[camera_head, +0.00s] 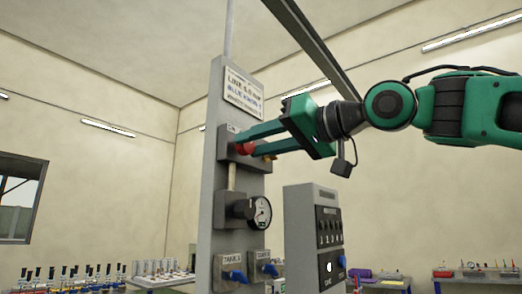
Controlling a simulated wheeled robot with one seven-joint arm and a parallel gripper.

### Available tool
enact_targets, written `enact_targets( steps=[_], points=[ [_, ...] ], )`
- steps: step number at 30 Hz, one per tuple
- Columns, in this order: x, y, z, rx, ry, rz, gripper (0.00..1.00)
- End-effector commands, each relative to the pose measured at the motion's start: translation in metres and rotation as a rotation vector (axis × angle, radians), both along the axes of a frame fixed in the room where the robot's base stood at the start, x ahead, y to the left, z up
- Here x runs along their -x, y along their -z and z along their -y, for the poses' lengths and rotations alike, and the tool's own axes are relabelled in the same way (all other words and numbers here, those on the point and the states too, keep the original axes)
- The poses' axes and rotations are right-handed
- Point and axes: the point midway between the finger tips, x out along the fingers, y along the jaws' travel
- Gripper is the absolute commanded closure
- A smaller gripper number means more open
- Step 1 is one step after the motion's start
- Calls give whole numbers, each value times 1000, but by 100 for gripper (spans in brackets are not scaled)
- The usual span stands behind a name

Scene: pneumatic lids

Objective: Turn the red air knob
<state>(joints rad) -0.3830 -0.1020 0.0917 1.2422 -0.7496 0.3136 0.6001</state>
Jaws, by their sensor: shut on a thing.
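The red air knob (246,148) is on a dark fitting high on the grey panel (219,195), in the head view. My green gripper (250,142) reaches in from the right, and its two long fingers end at the knob, one above and one below. It is shut on the red knob. The fingers partly cover the knob, so its exact angle is hard to tell. A small orange part shows near the lower finger.
A sign (243,92) is above the knob and a round gauge (259,212) below it. Two blue knobs (236,276) are low on the panel. A grey control box (313,240) stands to the right. Benches with small items line the back.

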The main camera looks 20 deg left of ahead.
Motion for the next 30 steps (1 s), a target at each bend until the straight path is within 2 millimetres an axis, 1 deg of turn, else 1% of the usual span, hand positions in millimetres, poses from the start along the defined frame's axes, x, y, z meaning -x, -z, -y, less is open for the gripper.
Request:
enact_targets(
  steps=[1,14,15,17,26,30],
  points=[
    [-1,-2,1,-8,3,-3,91],
    [-2,-2,1,-11,4,-11,91],
    [-2,-2,1,-12,4,-10,64],
    [-2,-2,1,-11,4,-11,50],
    [0,-1,1,-7,3,-11,50],
    [3,-1,10,-7,5,-9,50]
  ],
)
